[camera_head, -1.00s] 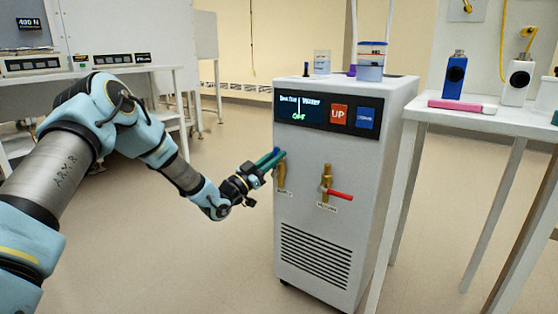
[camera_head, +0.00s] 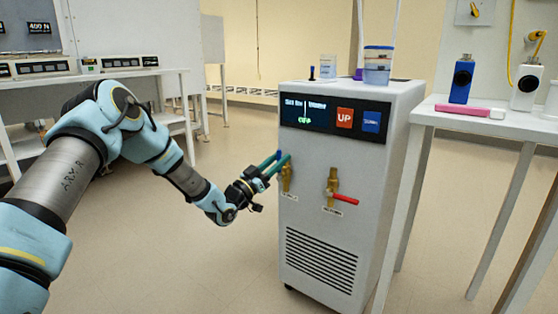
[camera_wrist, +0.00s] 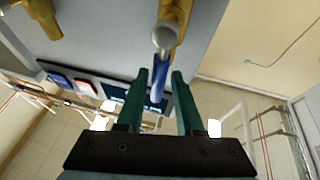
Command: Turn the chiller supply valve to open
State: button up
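The chiller (camera_head: 325,205) is a white cabinet with two brass valves on its front. The left valve (camera_head: 287,180) has a blue lever, best seen in the wrist view (camera_wrist: 160,80). The right valve (camera_head: 332,185) has a red lever (camera_head: 345,199) pointing right. Labels under both are too small to read. My gripper (camera_head: 279,160) is at the left valve. In the wrist view its green fingers (camera_wrist: 160,75) stand open on either side of the blue lever, with visible gaps. In the head view the fingers partly hide this lever.
Floor left of the chiller is clear.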

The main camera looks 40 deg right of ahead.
jog(key=shift+o, duration=0.7)
jog(key=p+v, duration=0.1)
jog(key=v, duration=0.9)
jog(key=shift+a, duration=0.35)
